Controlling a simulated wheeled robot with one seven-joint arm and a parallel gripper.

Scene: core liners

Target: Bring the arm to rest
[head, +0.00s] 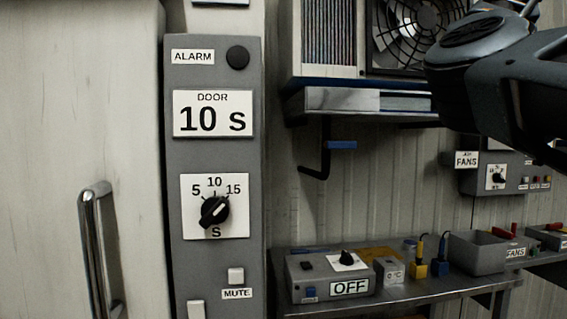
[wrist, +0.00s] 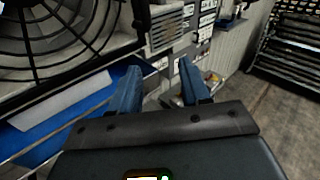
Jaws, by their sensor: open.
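My gripper (wrist: 158,88) shows in the wrist view with two blue fingers spread apart and nothing between them. In the head view, part of my dark arm shows at the upper right, in front of the wall; the gripper's fingers are not visible there. In the wrist view the gripper is close to a large fan grille and a blue tray-like edge at the left.
A grey panel (head: 215,275) reads "DOOR 10 s" with a black knob (head: 214,211). A door handle (head: 98,250) is at left. A caged fan (head: 405,35) is above a shelf (head: 365,101). A bench below holds an "OFF" box (head: 305,283). A dark rack (wrist: 292,50) stands at right.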

